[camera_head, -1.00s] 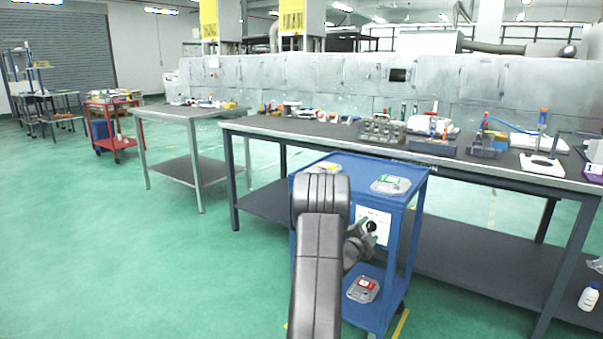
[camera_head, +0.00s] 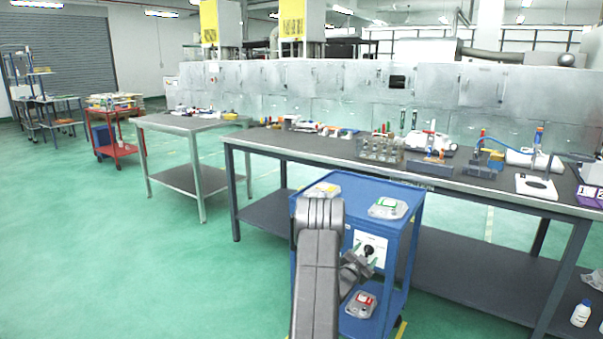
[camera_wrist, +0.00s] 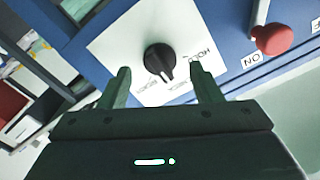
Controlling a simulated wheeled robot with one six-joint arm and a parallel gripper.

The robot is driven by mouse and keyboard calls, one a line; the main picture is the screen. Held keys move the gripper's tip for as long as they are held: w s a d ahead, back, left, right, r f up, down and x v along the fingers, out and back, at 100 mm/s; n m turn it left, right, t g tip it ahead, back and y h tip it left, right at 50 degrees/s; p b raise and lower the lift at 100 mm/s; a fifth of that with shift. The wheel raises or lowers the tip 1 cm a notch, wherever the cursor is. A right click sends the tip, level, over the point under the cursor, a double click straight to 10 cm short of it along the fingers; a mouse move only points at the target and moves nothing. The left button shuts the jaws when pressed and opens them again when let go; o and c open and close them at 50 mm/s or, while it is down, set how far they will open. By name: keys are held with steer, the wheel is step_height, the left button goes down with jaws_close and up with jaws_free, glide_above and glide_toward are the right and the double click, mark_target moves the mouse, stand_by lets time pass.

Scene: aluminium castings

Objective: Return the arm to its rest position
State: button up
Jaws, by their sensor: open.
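My arm rises in front of the blue cart in the head view, and my gripper (camera_head: 364,262) is at the cart's side by a white panel (camera_head: 377,243) with a black knob (camera_head: 368,250). In the wrist view my gripper (camera_wrist: 160,82) is open and empty. Its two fingers stand apart on either side of the black rotary knob (camera_wrist: 160,60) on the white plate (camera_wrist: 115,50). The fingers look clear of the knob, though the exact gap in depth cannot be told.
The blue cart (camera_head: 395,228) carries castings, one with a green mark (camera_head: 388,208) on top and one with a red mark (camera_head: 361,304) below. A long workbench (camera_head: 480,182) stands behind. Green floor at left is clear.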

steer(key=v, duration=0.6)
steer(key=shift+w+r, duration=0.1)
